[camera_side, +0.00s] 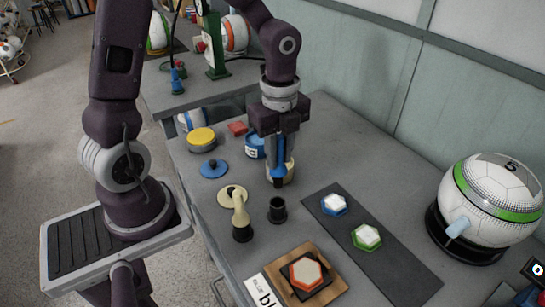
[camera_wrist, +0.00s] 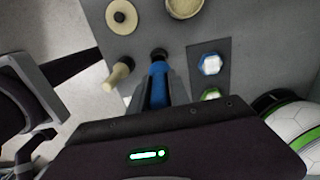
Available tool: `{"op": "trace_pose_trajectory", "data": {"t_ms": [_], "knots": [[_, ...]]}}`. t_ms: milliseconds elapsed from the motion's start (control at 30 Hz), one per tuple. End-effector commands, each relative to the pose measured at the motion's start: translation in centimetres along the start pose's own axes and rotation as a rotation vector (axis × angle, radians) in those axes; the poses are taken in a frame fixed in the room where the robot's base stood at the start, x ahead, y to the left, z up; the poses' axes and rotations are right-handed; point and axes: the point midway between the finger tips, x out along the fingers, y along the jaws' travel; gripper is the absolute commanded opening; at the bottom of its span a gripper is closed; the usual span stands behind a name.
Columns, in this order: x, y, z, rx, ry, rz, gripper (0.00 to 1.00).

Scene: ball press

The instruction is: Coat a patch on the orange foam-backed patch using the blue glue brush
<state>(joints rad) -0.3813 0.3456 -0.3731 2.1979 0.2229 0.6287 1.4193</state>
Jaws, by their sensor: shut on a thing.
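My gripper (camera_side: 280,160) points down and is shut on the blue glue brush (camera_side: 279,170), which hangs with its dark tip downward above the table. The brush also shows between the fingers in the wrist view (camera_wrist: 158,82). The orange patch (camera_side: 306,271), a hexagon with a pale top and orange rim, lies on a dark pad on a wooden board (camera_side: 328,290) at the front. The brush is well behind it. A blue glue pot (camera_side: 254,148) stands behind and left of the gripper, partly hidden. An empty-looking black holder (camera_side: 277,210) stands in front of the brush.
A cream pot (camera_wrist: 184,8) stands close to the brush. A cream-handled brush (camera_side: 240,218) stands in another holder. Blue (camera_side: 334,204) and green (camera_side: 366,236) patches lie on a dark mat (camera_side: 400,275). Lids lie at left, and a ball (camera_side: 495,195) stands at right.

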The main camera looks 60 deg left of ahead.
Motion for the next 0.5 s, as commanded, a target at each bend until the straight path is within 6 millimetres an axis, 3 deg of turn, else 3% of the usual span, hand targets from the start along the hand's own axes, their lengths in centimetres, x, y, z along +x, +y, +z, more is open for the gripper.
{"op": "trace_pose_trajectory", "data": {"t_ms": [167, 300, 500], "knots": [[0.1, -3.1, 4.6, -0.001, -0.065, -0.021, 0.0], [0.2, -6.0, 10.9, 0.0, -0.161, -0.029, 0.0], [-0.1, -7.8, 19.1, -0.001, -0.297, -0.013, 0.0]]}}
